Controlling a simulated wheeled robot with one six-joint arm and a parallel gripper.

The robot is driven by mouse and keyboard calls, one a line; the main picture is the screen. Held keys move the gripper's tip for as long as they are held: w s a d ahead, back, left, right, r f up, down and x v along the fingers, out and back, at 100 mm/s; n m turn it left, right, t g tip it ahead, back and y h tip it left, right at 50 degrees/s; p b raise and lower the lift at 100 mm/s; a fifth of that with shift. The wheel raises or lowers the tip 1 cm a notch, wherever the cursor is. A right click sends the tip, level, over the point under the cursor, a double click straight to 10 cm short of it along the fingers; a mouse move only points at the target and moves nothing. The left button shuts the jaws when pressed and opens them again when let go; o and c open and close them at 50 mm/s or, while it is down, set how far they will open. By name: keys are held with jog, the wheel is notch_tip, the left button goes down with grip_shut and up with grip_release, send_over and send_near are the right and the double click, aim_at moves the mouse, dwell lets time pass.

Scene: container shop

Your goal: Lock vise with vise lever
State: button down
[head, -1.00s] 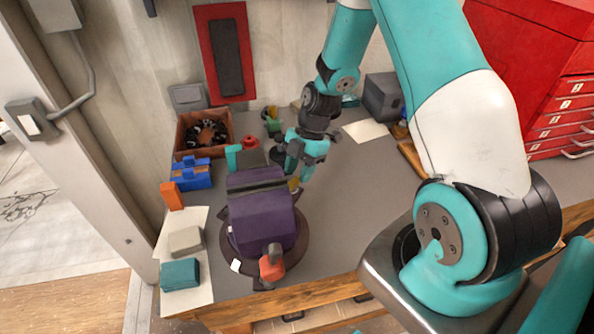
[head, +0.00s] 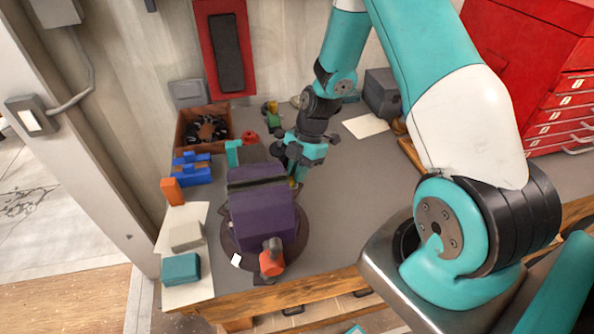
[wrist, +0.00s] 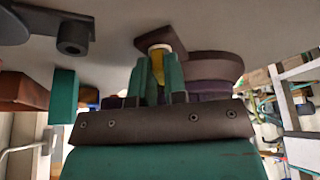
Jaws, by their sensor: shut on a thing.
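The purple vise (head: 262,215) stands on its dark round base on the grey workbench, with an orange-red part (head: 271,262) at its front. My gripper (wrist: 160,78) is low beside the vise's rear right side. Its teal fingers are shut on a small yellow lever (wrist: 158,68) with a pale end, close to a dark lug of the base. In the head view, the arm and fingers hide most of the lever. The vise body and base show only partly behind the fingers in the wrist view.
A brown bin (head: 204,130) with black parts and blue blocks (head: 191,168) stand left of the vise. An orange block (head: 172,191), beige block (head: 186,236) and teal block (head: 181,268) are at the front left. The bench right of the vise is mostly clear.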

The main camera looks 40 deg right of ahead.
jog(key=m+b, duration=0.1)
jog(key=m+t+b, duration=0.1)
jog(key=m+b, duration=0.1)
jog(key=m, duration=0.1)
jog(key=shift+s+f+t, duration=0.1)
jog(key=shift+s+t, duration=0.15)
jog(key=shift+t, duration=0.05)
jog(key=m, duration=0.1)
jog(key=m+t+b, duration=0.1)
jog(key=m, duration=0.1)
jog(key=m+b, duration=0.1)
jog(key=shift+s+a+t, duration=0.1)
jog(key=shift+s+t, duration=0.15)
jog(key=shift+t, duration=0.05)
jog(key=m, duration=0.1)
jog(key=m+t+h+b, duration=0.1)
jog(key=m, duration=0.1)
jog(key=m+b, duration=0.1)
jog(key=m, duration=0.1)
jog(key=shift+s+a+h, duration=0.2)
jog(key=shift+a+h, duration=0.05)
jog(key=shift+h, duration=0.05)
jog(key=shift+s+a+r+m+t+h+b, duration=0.1)
jog(key=shift+m+t+h+b, duration=0.2)
jog(key=shift+m, duration=0.6)
jog(key=shift+a+r+m+t+h+b, duration=0.15)
jog(key=shift+m+h, duration=0.25)
jog(key=shift+m, duration=0.5)
